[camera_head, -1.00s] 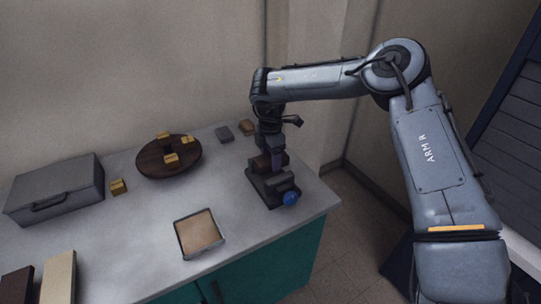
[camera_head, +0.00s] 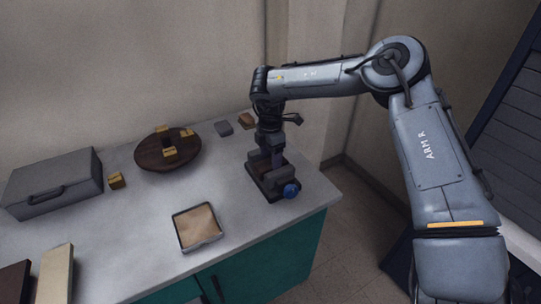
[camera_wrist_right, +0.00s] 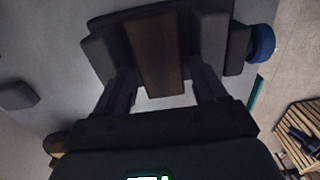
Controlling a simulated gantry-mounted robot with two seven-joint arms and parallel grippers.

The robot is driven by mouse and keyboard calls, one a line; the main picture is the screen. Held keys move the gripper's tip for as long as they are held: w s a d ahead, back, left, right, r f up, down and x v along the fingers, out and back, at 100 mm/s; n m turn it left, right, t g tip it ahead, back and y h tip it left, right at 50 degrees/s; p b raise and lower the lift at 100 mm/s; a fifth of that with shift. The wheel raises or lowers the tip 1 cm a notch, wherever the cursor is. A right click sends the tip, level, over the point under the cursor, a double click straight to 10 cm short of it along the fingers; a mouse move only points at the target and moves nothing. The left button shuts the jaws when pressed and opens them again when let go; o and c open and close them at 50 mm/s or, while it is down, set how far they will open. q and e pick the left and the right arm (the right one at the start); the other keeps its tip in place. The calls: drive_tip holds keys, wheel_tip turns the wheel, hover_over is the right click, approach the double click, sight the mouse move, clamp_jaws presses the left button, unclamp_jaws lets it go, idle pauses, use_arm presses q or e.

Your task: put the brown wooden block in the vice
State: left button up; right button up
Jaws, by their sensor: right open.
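The brown wooden block (camera_wrist_right: 153,55) sits upright-looking between the two dark jaws of the vice (camera_wrist_right: 103,52) in the right wrist view, with gaps of shadow beside it. The vice (camera_head: 268,185) stands at the right end of the counter, its blue knob (camera_head: 291,190) facing front right. My right gripper (camera_head: 272,157) points down over the vice. In the right wrist view its fingers (camera_wrist_right: 162,88) are spread, one on each side of the block's near end, apart from it. The block is mostly hidden in the head view. My left gripper is out of view.
A round dark board (camera_head: 148,155) bears several small yellow blocks. A grey case (camera_head: 52,185), a shallow tray (camera_head: 181,236), a grey block (camera_head: 223,128) and a tan block (camera_head: 246,120) lie on the counter (camera_head: 120,225). The counter's right edge is close to the vice.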

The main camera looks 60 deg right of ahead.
drive_tip(key=shift+a+r, duration=0.1)
drive_tip(key=shift+r, duration=0.4)
wheel_tip(320, 180, up, 10)
drive_tip(key=p, duration=0.3)
drive_tip(key=shift+f, duration=0.1)
